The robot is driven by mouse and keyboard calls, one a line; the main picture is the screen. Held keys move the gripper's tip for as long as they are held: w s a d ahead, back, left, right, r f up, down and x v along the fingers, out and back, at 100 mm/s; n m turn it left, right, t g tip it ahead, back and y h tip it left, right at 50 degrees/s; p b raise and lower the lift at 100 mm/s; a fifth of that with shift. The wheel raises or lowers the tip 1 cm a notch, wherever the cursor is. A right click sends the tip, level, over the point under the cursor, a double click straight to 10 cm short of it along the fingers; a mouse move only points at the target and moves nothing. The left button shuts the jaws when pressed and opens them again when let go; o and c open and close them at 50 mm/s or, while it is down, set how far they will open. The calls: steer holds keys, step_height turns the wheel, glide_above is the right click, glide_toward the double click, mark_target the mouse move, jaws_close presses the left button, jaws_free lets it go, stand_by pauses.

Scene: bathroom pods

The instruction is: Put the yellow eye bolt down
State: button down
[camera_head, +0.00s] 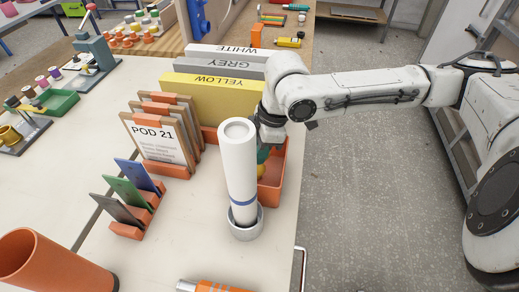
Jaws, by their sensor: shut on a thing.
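My gripper (264,148) points down over the orange bin (277,172), just behind the tall white cylinder. The cylinder hides part of the gripper and its fingertips. Below it a small bit of yellow shows, seemingly the yellow eye bolt (261,170), mostly hidden. The gripper is shut on it; whether the bolt touches the bin floor cannot be told. A teal patch (263,154) shows just above the yellow, and I cannot tell what it is.
The white cylinder (240,170) stands in a round grey holder (245,225) close in front of the gripper. Binders labelled WHITE, GREY and YELLOW (215,95) stand behind the bin. Card racks (163,140) are to the left. The table edge is right of the bin.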

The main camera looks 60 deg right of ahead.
steer(key=shift+f, duration=0.2)
steer(key=c, duration=1.1)
jaws_free()
steer(key=v, duration=1.2)
steer(key=shift+r+p, duration=0.2)
steer(key=shift+p, duration=0.15)
